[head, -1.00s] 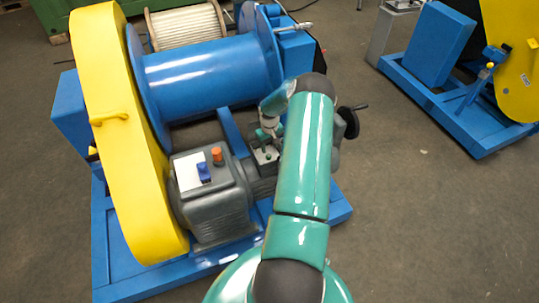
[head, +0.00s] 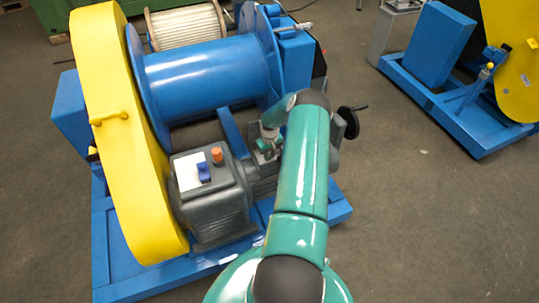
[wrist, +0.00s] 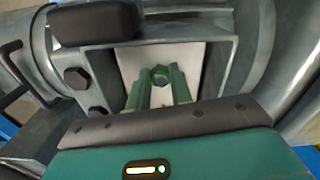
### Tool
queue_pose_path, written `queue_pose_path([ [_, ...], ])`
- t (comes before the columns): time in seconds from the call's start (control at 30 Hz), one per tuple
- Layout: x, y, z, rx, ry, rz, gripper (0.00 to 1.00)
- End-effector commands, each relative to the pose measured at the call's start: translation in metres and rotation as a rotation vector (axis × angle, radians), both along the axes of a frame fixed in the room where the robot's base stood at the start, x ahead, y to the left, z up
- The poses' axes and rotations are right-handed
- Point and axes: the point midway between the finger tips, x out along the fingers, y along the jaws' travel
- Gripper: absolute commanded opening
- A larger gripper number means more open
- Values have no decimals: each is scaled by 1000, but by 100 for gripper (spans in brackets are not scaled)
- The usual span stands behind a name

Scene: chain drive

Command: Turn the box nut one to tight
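The box nut (wrist: 160,74) is a small green hex nut on the pale floor of an open grey terminal box (wrist: 130,62). In the wrist view my gripper (wrist: 160,80) has its two green fingers apart, one on each side of the nut. The fingers are very close to the nut's sides, but I cannot tell whether they touch or press on it. In the head view my gripper (head: 266,150) is at the same box on the motor, and my own arm and wrist partly hide the box and the nut.
A grey gearbox (head: 209,205) with a blue and an orange knob stands left of the box. A yellow chain guard (head: 115,150) and blue drum (head: 208,78) lie beyond. A black handwheel (head: 350,122) is to the right. Grey walls and dark bolts (wrist: 76,78) crowd the fingers.

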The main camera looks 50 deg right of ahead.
Motion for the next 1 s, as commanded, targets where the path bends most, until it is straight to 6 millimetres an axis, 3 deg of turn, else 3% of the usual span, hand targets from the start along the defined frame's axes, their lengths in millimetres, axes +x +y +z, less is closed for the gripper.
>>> queue_pose_path([
  [0.37,1,1,0,-1,1,-80,0],
  [1.0,2,2,0,-1,0,-482,0],
])
